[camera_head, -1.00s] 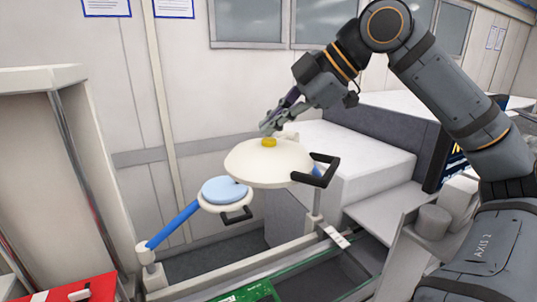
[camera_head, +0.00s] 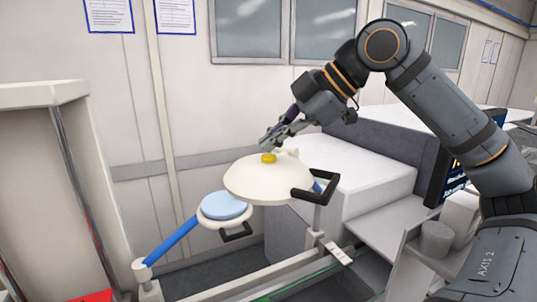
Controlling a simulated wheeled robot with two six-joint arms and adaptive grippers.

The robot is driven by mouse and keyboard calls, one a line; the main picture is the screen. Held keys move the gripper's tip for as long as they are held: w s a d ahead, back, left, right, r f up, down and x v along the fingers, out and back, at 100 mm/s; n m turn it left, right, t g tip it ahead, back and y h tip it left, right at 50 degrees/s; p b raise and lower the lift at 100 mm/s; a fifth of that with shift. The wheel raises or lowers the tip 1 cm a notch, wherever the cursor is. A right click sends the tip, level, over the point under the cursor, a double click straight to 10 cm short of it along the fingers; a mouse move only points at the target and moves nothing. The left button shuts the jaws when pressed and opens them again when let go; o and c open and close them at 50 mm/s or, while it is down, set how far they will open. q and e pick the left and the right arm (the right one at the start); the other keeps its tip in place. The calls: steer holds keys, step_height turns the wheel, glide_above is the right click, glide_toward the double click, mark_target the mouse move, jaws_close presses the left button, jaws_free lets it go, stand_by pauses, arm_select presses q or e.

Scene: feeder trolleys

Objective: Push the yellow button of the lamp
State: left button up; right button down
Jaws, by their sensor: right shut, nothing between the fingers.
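The lamp (camera_head: 262,183) has a wide cream shade with a black handle at its right. Its yellow button (camera_head: 268,158) sits on top of the shade. My right gripper (camera_head: 265,147) is shut and empty, with its fingertips just above and beside the button in the picture. I cannot tell whether they touch it. My left gripper is not in view.
A smaller blue-topped lamp head (camera_head: 223,206) on a blue arm (camera_head: 172,240) is at the lower left of the lamp. A white box-shaped machine (camera_head: 365,180) stands behind to the right. A beige cabinet (camera_head: 50,180) is at the left.

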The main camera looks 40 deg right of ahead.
mark_target(273, 156)
stand_by(0.3)
steer(key=shift+f+b, duration=0.45)
steer(key=shift+f, duration=0.05)
steer(key=shift+r, duration=0.15)
steer(key=shift+r+p, duration=0.35)
steer(key=shift+p, duration=0.2)
steer(key=shift+r, duration=0.1)
step_height(273, 156, up, 6)
steer(key=p, duration=0.6)
